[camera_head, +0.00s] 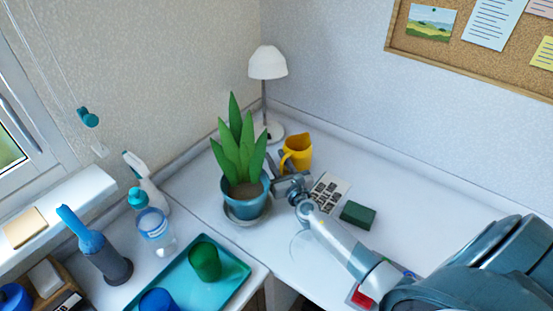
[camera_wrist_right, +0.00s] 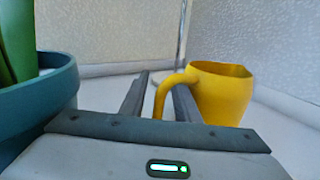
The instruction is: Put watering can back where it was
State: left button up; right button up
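The yellow watering can (camera_head: 298,152) stands upright on the white desk, right of the potted plant and close to the lamp. In the right wrist view the yellow can (camera_wrist_right: 222,95) shows its handle curving toward me, between the two finger lines. My right gripper (camera_head: 284,174) is low over the desk, between the plant pot and the can. In the wrist view my right gripper (camera_wrist_right: 162,82) has its fingers apart, with a gap beside the handle; firm contact is not visible. My left gripper is not in view.
The blue plant pot (camera_head: 246,203) on its saucer is close to the left of my right gripper. A white lamp (camera_head: 268,66) stands behind. A printed card (camera_head: 328,190) and dark green block (camera_head: 357,215) lie to the right. A teal tray (camera_head: 178,286) holds cups.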

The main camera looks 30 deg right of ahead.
aim_at(282, 168)
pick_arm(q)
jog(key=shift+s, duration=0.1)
pick_arm(e)
jog(key=shift+r, duration=0.15)
jog(key=s, duration=0.6)
jog(key=shift+a+f, duration=0.2)
jog(key=shift+a, duration=0.2)
jog(key=s, duration=0.4)
jog(key=shift+s+a, duration=0.4)
jog(key=shift+s+b, duration=0.3)
jog(key=shift+s, duration=0.2)
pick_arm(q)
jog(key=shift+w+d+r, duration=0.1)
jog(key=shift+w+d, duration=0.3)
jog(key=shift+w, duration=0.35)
